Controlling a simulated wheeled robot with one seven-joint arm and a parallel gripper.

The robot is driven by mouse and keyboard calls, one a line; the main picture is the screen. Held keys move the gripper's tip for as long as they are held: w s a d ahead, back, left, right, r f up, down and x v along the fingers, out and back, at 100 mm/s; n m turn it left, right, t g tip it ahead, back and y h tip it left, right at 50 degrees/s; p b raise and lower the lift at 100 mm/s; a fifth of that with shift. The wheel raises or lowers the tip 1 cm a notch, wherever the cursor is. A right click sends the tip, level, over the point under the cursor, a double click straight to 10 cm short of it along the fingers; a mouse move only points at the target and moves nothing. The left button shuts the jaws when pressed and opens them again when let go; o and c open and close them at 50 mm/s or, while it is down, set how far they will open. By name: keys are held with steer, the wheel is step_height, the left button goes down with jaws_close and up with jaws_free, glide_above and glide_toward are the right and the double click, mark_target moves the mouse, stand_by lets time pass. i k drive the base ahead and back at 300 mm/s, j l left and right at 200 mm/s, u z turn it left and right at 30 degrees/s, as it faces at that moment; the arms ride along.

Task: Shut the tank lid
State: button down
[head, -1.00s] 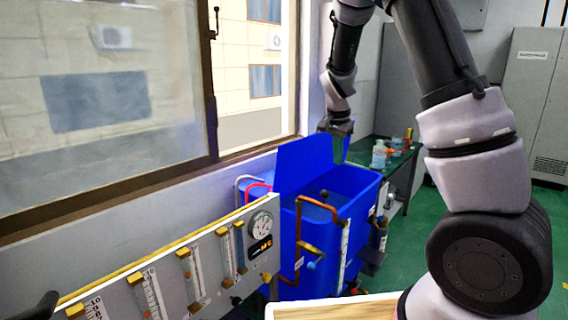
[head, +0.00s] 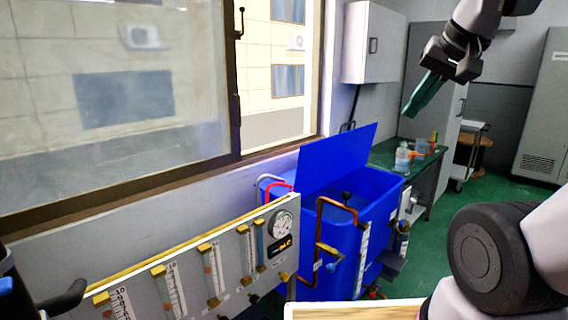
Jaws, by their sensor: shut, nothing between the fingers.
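The blue tank (head: 334,259) stands right of the gauge panel, below the window. Its blue lid (head: 336,158) is open, raised on the window side and leaning a little. The tank's inside shows below it. My gripper (head: 412,112) is in the upper right, with its green fingers shut and empty, pointing down and left. It is apart from the lid, above and to its right in the picture.
A panel with flow meters and a round gauge (head: 281,223) stands left of the tank, with copper pipes (head: 319,236) at the tank's front. A green bench (head: 424,164) with bottles (head: 402,157) stands behind. Green floor is clear at right.

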mark_target(322, 162)
steer(key=l+u, duration=0.3)
steer(key=i+l+u, duration=0.1)
steer(key=u, duration=0.25)
steer(key=i+l, duration=0.1)
steer(key=l, duration=0.3)
steer(key=i+l, duration=0.1)
steer(key=l, duration=0.3)
steer(key=l+z, duration=0.35)
steer(key=i+j, duration=0.05)
steer(key=j, duration=0.05)
